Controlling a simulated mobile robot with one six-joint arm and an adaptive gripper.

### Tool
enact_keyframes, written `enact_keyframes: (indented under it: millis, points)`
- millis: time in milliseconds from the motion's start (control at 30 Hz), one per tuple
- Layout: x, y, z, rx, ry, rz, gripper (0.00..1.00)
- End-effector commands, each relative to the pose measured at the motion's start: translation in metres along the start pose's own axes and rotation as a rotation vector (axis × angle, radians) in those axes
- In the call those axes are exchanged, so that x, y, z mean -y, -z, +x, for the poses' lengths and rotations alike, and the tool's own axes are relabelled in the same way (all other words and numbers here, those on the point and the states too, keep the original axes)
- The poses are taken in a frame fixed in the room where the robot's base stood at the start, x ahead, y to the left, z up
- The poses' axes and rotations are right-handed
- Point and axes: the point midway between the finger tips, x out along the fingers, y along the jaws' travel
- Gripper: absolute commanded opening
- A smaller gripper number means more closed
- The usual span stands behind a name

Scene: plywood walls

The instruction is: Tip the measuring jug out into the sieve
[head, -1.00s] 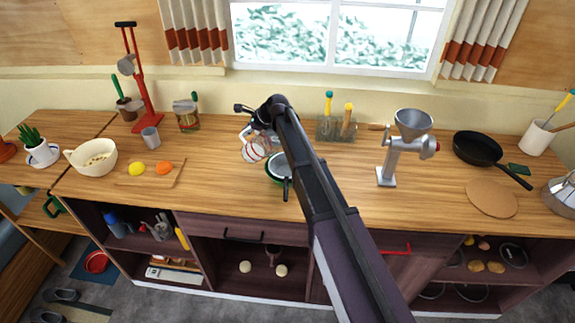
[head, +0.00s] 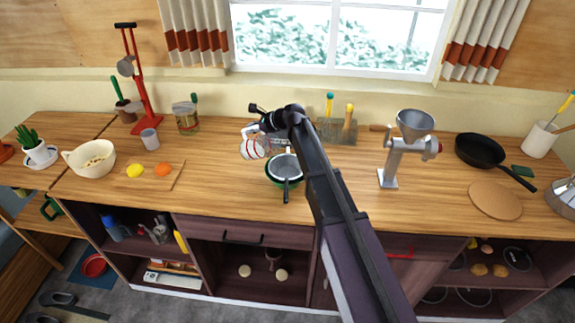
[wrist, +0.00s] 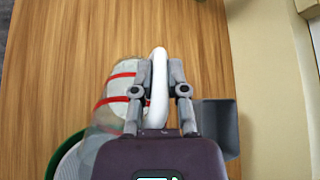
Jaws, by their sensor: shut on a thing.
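The measuring jug (head: 254,147) is clear with red bands and a white handle. My gripper (head: 249,133) is shut on its handle. In the wrist view the white handle (wrist: 159,85) sits between the fingers of my gripper (wrist: 160,80), with the jug (wrist: 116,100) to the left. The jug looks tilted, just left of and above the sieve; I cannot tell what is in it. The sieve (head: 286,168) rests over a green-rimmed bowl on the counter, its dark handle pointing to the front. The sieve's edge (wrist: 70,160) shows at lower left in the wrist view.
A grey utensil holder (head: 337,131) stands behind, near the wall. A metal grinder (head: 392,155) stands to the right. A board (head: 170,178) with yellow and orange fruit lies left. The counter between board and sieve is clear.

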Motion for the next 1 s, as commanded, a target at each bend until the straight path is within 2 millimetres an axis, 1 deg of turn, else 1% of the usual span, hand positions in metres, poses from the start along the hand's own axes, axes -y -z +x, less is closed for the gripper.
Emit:
enact_keyframes:
  millis: [1000]
  points:
    - [0.002,-0.004,-0.018,0.119,0.07,0.0,0.0]
